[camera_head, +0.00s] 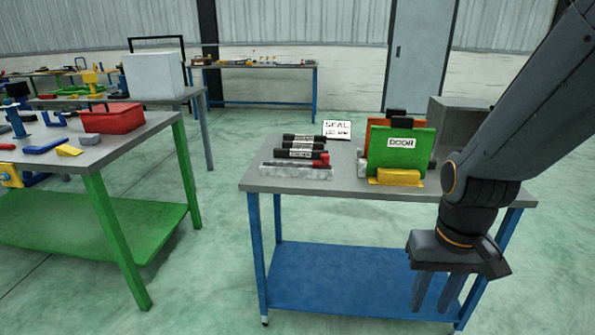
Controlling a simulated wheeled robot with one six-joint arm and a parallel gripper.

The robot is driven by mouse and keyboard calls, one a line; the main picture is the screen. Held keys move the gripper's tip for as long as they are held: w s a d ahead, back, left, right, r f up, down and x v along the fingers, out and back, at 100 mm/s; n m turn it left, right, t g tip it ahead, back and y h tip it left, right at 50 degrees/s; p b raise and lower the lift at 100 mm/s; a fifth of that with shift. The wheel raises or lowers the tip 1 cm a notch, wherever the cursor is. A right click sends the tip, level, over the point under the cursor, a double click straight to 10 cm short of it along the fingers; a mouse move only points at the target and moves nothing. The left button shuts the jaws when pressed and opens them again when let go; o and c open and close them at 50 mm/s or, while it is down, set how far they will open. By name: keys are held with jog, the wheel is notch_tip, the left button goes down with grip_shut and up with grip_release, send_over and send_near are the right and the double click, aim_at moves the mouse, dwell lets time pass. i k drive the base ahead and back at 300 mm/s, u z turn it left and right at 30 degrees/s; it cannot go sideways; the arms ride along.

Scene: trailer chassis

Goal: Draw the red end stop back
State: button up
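A small red end stop (323,159) sits at the right end of a grey rail (292,172) on the blue-legged table. Several black tubes with white labels (302,147) lie behind the rail, left of the red piece. My gripper (435,300) hangs in front of the table's right part, pointing down, well to the right of the red end stop and apart from it. Its two fingers show with a gap between them, and nothing is seen held.
A green "DOOR" panel (399,152) stands in a yellow holder (397,178) right of the rail. A white "SEAL" card (337,129) is behind. A grey box (462,121) is partly hidden by my arm. Open floor separates this table from the green table (160,203) at left.

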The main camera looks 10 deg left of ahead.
aim_at(325, 157)
jog(key=k, duration=0.65)
jog(key=u, duration=0.8)
jog(key=i, duration=1.75)
jog(key=z, duration=0.8)
